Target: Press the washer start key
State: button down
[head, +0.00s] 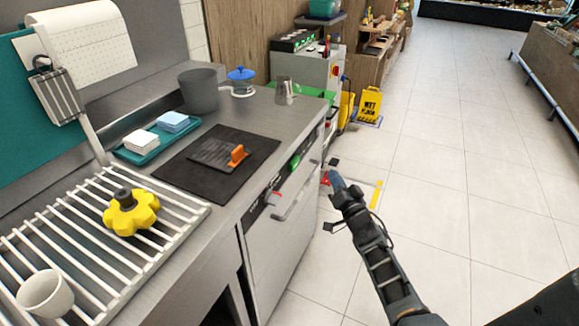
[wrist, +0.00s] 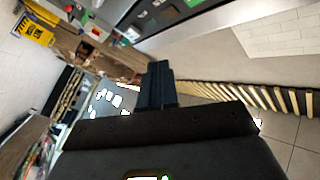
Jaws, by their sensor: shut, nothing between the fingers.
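The washer (head: 285,238) is a steel machine built in under the counter, with a bar handle across its front in the head view. A dark control strip runs along its upper front edge, with a green key (head: 295,161) towards the far end and small pale markings nearer. My gripper (head: 331,177) is shut and empty, to the right of the washer front and apart from the green key. In the wrist view its dark fingers (wrist: 157,72) are together. I cannot tell which control is the start key.
The steel counter holds a black mat (head: 185,174) with an orange-handled tool, a yellow knob-like part (head: 132,213) on a rack, and a white cup (head: 45,294). The tiled floor to the right is clear.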

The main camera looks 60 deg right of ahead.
aim_at(294, 164)
jog(key=w+b, duration=0.4)
jog(key=w, duration=0.4)
jog(key=shift+w+a+b, duration=0.35)
jog(key=shift+w, duration=0.1)
dwell(2.0)
jog(key=shift+w, duration=0.3)
jog(key=shift+w+b, duration=0.55)
dwell(0.7)
jog(key=shift+s, duration=0.1)
jog(key=shift+s+p, duration=0.65)
jog(key=shift+s, duration=0.2)
